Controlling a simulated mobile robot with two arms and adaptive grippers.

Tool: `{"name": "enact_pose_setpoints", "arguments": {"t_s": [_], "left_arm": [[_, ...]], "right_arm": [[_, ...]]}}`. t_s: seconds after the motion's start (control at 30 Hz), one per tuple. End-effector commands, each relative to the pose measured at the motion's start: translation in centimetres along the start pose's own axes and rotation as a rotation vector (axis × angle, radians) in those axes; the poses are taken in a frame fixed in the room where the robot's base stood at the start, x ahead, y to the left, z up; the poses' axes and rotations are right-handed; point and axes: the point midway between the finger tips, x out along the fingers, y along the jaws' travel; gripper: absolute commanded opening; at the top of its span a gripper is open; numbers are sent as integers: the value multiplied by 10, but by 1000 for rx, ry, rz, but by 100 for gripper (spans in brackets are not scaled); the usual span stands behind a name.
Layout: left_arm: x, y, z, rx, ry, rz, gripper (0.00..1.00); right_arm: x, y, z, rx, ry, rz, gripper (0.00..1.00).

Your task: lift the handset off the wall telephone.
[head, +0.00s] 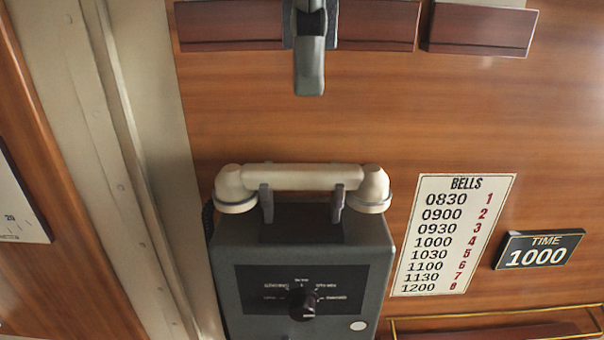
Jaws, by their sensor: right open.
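The cream handset (302,177) lies across the top of the grey wall telephone (250,248), resting on two upright cradle prongs. Its two rounded ends point down at either side. The telephone has a dark front panel with a black knob; its lower edge is cut off by the frame. My right gripper (309,82) comes in from the top of the head view, seen edge-on. It is open and empty, and in the picture it sits above the middle of the handset, apart from it. My left gripper is not in view.
Dark wooden ledges (240,27) run along the top. A bells chart (452,235) and a time plate (538,250) are on the wood wall to the right. A cream metal post (125,170) stands left of the telephone. A brass rail (490,317) runs at the lower right.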

Motion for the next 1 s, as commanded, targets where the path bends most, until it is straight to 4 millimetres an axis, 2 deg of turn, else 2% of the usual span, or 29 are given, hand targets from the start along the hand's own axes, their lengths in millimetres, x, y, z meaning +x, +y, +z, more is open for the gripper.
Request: {"name": "enact_pose_setpoints", "arguments": {"t_s": [0.03,0.17,0.33,0.5,0.6,0.73,0.87,1.0], "left_arm": [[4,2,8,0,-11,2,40],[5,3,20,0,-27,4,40],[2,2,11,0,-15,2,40],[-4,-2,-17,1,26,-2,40],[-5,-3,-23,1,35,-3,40],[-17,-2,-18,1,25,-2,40],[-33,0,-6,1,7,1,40],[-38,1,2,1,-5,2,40]], "right_arm": [[15,1,0,-5,0,8,51],[43,0,0,-4,0,8,51],[76,0,0,-2,1,6,51],[96,-1,0,1,0,2,51],[102,0,0,0,0,2,51],[111,-2,2,-1,2,4,51],[129,-3,6,-2,2,6,51],[148,-3,6,1,1,4,51]]}}
